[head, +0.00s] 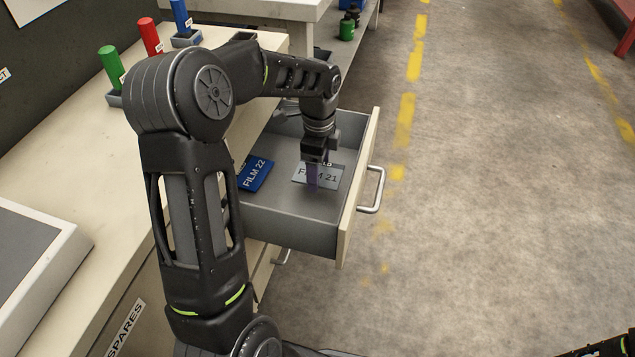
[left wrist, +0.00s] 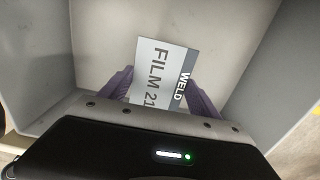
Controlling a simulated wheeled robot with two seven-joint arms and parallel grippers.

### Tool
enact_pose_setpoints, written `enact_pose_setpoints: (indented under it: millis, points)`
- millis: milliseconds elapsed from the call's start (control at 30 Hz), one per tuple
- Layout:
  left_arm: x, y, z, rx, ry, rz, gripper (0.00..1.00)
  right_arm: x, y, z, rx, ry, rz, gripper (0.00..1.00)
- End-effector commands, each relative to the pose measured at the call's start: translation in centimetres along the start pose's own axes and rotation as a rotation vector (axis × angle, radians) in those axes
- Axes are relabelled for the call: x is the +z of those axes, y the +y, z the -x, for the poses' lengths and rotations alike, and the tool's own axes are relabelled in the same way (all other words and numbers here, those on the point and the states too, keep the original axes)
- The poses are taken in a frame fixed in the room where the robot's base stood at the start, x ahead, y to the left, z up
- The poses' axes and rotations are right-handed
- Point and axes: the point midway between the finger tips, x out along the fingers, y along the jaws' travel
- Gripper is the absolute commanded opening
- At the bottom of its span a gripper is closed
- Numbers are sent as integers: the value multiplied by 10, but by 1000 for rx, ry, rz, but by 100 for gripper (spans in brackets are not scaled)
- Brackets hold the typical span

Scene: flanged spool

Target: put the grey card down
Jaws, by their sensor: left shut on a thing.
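The grey card (head: 329,177), marked FILM 21, is in my left gripper (head: 313,176) over the open drawer (head: 300,224). In the left wrist view the card (left wrist: 163,62), with WELD on a darker band, sits between the two purple fingers, which are shut on it. The drawer floor shows behind it there. I cannot tell whether the card touches the floor. A blue card (head: 256,175), marked FILM 22, lies in the drawer to the left of the grey one. My right gripper does not show.
The drawer front with its handle (head: 373,190) stands out over the concrete floor. On the bench top (head: 70,180) stand green (head: 110,66), red (head: 150,37) and blue (head: 181,16) cylinders. The aisle to the right is clear.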

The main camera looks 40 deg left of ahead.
Motion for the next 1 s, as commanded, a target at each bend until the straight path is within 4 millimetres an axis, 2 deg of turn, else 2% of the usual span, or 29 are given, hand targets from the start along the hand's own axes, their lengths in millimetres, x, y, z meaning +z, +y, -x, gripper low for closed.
enact_pose_setpoints:
  millis: [167, 433, 1000]
  points:
    - [0, 0, -8, 2, 0, 0, 25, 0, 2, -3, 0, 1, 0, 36]
    - [-1, 0, -48, 2, 1, -1, 25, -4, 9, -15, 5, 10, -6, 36]
    - [0, 0, -58, 1, 0, 0, 25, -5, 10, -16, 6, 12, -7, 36]
